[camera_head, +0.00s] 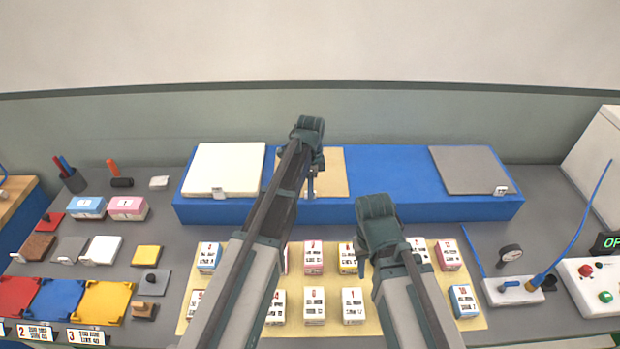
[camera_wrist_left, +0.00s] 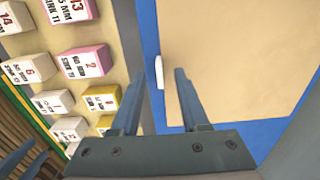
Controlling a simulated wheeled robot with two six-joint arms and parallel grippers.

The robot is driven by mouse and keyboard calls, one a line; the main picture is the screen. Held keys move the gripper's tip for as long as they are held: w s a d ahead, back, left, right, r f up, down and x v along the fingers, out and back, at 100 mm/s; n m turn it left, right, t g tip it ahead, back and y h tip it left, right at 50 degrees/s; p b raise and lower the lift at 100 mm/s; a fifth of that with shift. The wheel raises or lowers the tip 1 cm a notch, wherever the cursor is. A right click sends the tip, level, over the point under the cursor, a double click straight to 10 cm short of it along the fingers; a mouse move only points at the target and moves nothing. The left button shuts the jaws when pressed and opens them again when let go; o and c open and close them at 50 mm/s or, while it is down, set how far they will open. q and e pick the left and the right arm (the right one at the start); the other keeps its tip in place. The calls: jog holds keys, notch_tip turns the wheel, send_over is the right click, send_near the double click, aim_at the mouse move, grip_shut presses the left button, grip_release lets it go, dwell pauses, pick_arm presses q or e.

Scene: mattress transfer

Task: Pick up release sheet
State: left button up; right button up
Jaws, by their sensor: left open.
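A tan sheet (camera_head: 333,170) lies on the middle of a long blue platform (camera_head: 390,207), partly hidden behind my left arm. I cannot tell for sure which of the sheets is the release sheet. In the left wrist view the tan sheet (camera_wrist_left: 240,60) fills the upper right, with a small white tab (camera_wrist_left: 159,72) at its edge. My left gripper (camera_wrist_left: 158,80) is open, its two fingers on either side of the tab and not closed on it.
A white pad (camera_head: 225,168) and a grey pad (camera_head: 470,168) lie at the platform's ends, each with a clip. A yellow mat (camera_head: 252,318) with several labelled blocks is in front. Coloured trays stand left; a gauge (camera_head: 511,253) and button box (camera_head: 590,285) stand right.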

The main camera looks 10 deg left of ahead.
pick_arm(q)
jog(key=shift+f, duration=0.4)
jog(key=shift+r, duration=0.1)
pick_arm(e)
jog(key=shift+f, duration=0.3)
pick_arm(q)
grip_shut()
